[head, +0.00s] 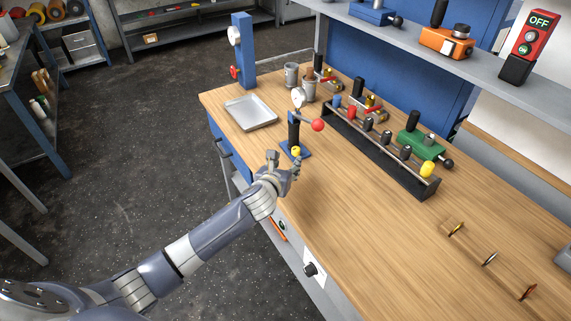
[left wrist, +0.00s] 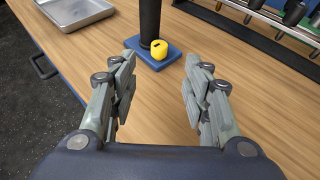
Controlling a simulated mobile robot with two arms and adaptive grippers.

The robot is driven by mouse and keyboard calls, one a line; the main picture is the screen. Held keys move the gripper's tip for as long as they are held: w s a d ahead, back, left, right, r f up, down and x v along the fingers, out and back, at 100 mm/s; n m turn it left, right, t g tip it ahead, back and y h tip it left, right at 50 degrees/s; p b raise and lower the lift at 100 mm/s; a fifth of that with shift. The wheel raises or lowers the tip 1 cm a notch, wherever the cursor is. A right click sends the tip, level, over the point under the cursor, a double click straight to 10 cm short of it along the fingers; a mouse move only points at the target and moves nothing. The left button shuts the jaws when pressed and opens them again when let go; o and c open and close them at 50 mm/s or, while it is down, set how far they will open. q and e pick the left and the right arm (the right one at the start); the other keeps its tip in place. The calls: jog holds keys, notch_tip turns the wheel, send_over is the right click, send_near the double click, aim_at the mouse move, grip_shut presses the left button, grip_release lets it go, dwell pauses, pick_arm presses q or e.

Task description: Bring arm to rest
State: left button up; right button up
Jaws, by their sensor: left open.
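My left arm reaches in from the lower left of the head view. Its gripper (head: 285,162) is at the near edge of the wooden workbench (head: 330,215). The left gripper is open; in the left wrist view the fingers (left wrist: 160,75) stand wide apart with only bare bench between them. Just beyond the fingertips is a blue base plate (left wrist: 152,61) with a black post (left wrist: 149,20) and a yellow knob (left wrist: 159,49). My right gripper is not in view.
A metal tray (head: 250,112) lies left of the post. A red ball (head: 317,125) sticks out on a rod near it. A black rack (head: 379,150) with several coloured handles stands behind.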

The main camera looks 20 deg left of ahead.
pick_arm(q)
jog(key=s+d+f+n+g, duration=0.1)
jog(key=s+f+n+g, duration=0.15)
jog(key=s+n, duration=0.65)
jog(key=s+d+f+n+g, duration=0.2)
jog(key=s+f+n, duration=0.2)
jog(key=s+n, duration=0.5)
jog(key=s+n+g+h, duration=0.1)
jog(key=s+n+g, duration=0.5)
jog(key=s+n, duration=1.3)
jog(key=s+f+m, duration=0.2)
jog(key=f, duration=1)
jog(key=s+f+m, duration=0.2)
jog(key=f, duration=1)
jog(key=s+a+f+g, duration=0.1)
jog(key=s+a+f, duration=0.1)
jog(key=s+f, duration=0.6)
jog(key=s+a+f+g, duration=0.1)
jog(key=s+f, duration=0.8)
jog(key=shift+s+a+f, duration=0.25)
jog(key=shift+a+f, duration=0.1)
jog(key=shift+a, duration=0.05)
